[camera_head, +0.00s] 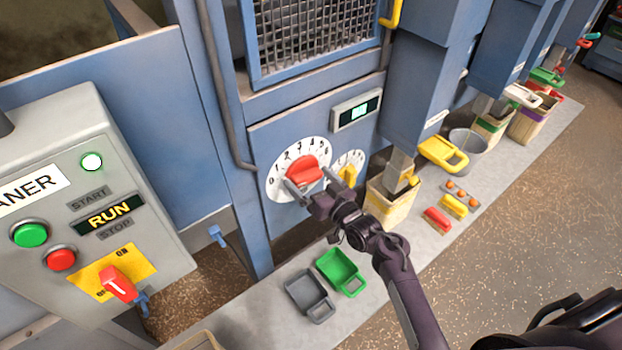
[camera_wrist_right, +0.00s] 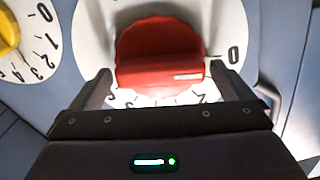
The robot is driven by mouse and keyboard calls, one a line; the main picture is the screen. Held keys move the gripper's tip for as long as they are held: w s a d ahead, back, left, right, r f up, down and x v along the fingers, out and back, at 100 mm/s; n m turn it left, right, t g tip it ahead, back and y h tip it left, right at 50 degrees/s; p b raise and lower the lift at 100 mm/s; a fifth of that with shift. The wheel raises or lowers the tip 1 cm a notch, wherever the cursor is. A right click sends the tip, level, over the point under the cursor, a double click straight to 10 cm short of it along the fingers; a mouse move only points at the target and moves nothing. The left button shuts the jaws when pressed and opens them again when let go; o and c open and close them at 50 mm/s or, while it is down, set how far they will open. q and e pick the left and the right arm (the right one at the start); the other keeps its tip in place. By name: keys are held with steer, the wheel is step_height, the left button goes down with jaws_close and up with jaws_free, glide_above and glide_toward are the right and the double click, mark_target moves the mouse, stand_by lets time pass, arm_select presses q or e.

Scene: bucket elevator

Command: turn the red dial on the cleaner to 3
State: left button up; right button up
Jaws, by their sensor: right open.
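The red dial (camera_head: 304,170) is on a white numbered face on the blue machine front. It also shows close up in the right wrist view (camera_wrist_right: 160,67), where its raised grip bar has a white mark at the end nearest the 0. My right gripper (camera_head: 318,185) is at the dial. In the right wrist view the fingers (camera_wrist_right: 160,75) stand apart, one on each side of the grip bar, with gaps between them and the bar. Some lower numbers of the face are hidden by the gripper. My left gripper is in neither view.
A smaller yellow dial (camera_head: 348,168) sits right beside the red dial. A lit display (camera_head: 356,111) is above them. A control box (camera_head: 85,200) with buttons and a red switch stands at left. Green (camera_head: 341,270) and grey scoops (camera_head: 309,295) lie on the ledge below.

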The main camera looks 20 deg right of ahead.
steer(key=c, duration=0.9)
steer(key=shift+o, duration=0.2)
steer(key=shift+r+m+p, duration=0.1)
steer(key=shift+m+p, duration=0.35)
steer(key=shift+m, duration=0.25)
steer(key=m+p, duration=0.2)
steer(key=m, duration=0.3)
steer(key=shift+w+p, duration=0.1)
steer(key=shift+p, duration=0.25)
steer(key=m+p, duration=0.2)
steer(key=m, duration=0.2)
steer(key=shift+d+m, duration=0.1)
steer(key=shift+m, duration=0.2)
steer(key=shift+f+m+p, duration=0.15)
steer(key=shift+m+p, duration=0.2)
steer(key=shift+m, duration=0.6)
steer(key=shift+f+m+p, duration=0.1)
steer(key=shift+m+p, duration=0.2)
steer(key=shift+m, duration=0.65)
